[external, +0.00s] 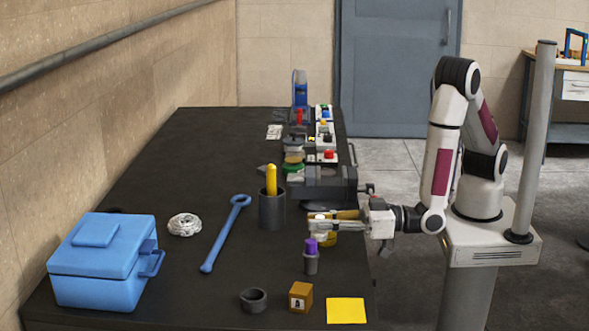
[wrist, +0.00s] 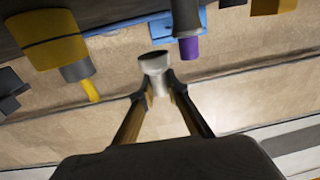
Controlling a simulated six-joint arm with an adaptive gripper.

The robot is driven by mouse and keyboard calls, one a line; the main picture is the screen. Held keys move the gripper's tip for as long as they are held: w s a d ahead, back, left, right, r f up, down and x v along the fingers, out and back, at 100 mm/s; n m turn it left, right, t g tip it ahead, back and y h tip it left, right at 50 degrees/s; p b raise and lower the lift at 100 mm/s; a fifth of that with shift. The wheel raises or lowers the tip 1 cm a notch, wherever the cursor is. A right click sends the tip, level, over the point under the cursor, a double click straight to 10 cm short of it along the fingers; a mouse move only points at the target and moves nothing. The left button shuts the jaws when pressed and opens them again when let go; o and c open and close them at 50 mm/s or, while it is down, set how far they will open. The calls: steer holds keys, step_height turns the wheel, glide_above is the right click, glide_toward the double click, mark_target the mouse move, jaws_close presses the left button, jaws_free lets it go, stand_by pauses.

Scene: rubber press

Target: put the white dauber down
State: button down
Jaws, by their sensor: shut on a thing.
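The white dauber (wrist: 155,80) is pinched between the fingertips of my gripper (wrist: 159,92) in the wrist view, its dark, wide end pointing away from my palm. In the external view my gripper (external: 316,221) reaches left over the table's right side, and the dauber is small and partly hidden by the fingers. A yellow jar (external: 327,238) stands just below and behind the fingers; it also shows in the wrist view (wrist: 50,40). A purple-topped dauber (external: 310,246) stands upright in a grey holder (external: 310,265) just in front of my gripper.
A grey cup (external: 271,212) with a yellow-handled tool stands left of my gripper, and the press (external: 322,184) stands behind. A grey ring (external: 253,300), wooden block (external: 300,297) and yellow sheet (external: 346,311) lie in front. Bare table lies between the blue wrench (external: 224,236) and the holder.

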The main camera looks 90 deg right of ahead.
steer(key=shift+f, duration=0.9)
steer(key=shift+f, duration=2.1)
steer(key=shift+f, duration=0.2)
steer(key=c, duration=2.3)
jaws_free()
steer(key=shift+r, duration=0.2)
steer(key=shift+s+d, duration=0.15)
steer(key=shift+s, duration=1.85)
steer(key=shift+s+d, duration=0.15)
steer(key=shift+s, duration=1.85)
steer(key=shift+s+d, duration=0.15)
steer(key=shift+s, duration=1.85)
steer(key=shift+w, duration=0.15)
